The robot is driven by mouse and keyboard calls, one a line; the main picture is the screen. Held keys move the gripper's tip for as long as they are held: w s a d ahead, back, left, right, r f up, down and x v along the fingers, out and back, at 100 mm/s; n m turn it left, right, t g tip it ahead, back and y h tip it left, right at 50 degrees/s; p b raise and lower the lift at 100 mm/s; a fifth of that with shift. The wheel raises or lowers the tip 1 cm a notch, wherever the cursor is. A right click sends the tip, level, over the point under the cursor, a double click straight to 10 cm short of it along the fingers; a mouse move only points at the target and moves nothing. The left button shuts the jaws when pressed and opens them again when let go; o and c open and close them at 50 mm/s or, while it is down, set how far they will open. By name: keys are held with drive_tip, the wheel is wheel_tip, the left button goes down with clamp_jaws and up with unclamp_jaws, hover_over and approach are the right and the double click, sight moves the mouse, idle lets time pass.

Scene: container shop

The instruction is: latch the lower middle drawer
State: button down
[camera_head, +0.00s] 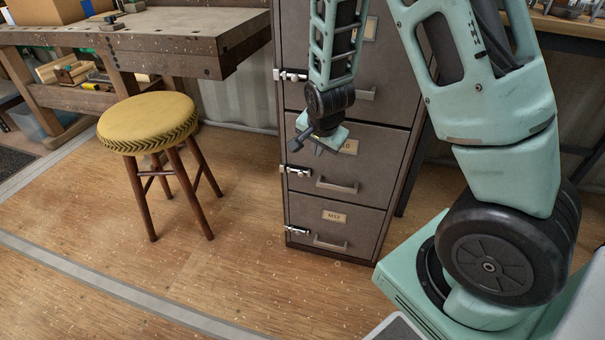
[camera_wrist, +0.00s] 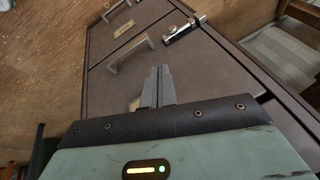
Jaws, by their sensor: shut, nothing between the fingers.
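The grey-brown filing cabinet (camera_head: 297,215) stands in the middle of the head view. Its lower middle drawer (camera_head: 368,165), just above the lowest one, looks flush with the front. That drawer's bar handle (camera_head: 337,186) also shows in the wrist view (camera_wrist: 130,53). Its metal latch (camera_head: 295,171) is at the drawer's left edge and appears in the wrist view (camera_wrist: 183,32). I cannot tell whether the latch is fastened. My gripper (camera_head: 309,147) is shut and empty in front of this drawer's upper part, above the latch and apart from it. It partly hides the drawer's label.
The bottom drawer (camera_head: 300,217) and the drawer above (camera_head: 391,65) have similar latches and handles. A yellow-topped stool (camera_head: 148,121) stands left of the cabinet, near a wooden workbench (camera_head: 165,45). The floor in front is clear.

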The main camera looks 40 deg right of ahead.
drive_tip(key=b, duration=0.4)
approach(306, 169)
drive_tip(key=f, duration=0.1)
drive_tip(key=s+f, duration=0.2)
drive_tip(key=shift+d+f, duration=0.35)
drive_tip(key=shift+w+a+f+b, duration=0.2)
drive_tip(key=shift+w+f+b, duration=0.1)
drive_tip(key=shift+w+f, duration=0.25)
drive_tip(key=shift+w+a+f+b, duration=0.15)
drive_tip(key=shift+w+f+b, duration=0.1)
drive_tip(key=shift+w+f, duration=0.35)
drive_tip(key=shift+w+a+f, duration=0.15)
drive_tip(key=shift+w+f, duration=0.05)
drive_tip(key=shift+w, duration=0.1)
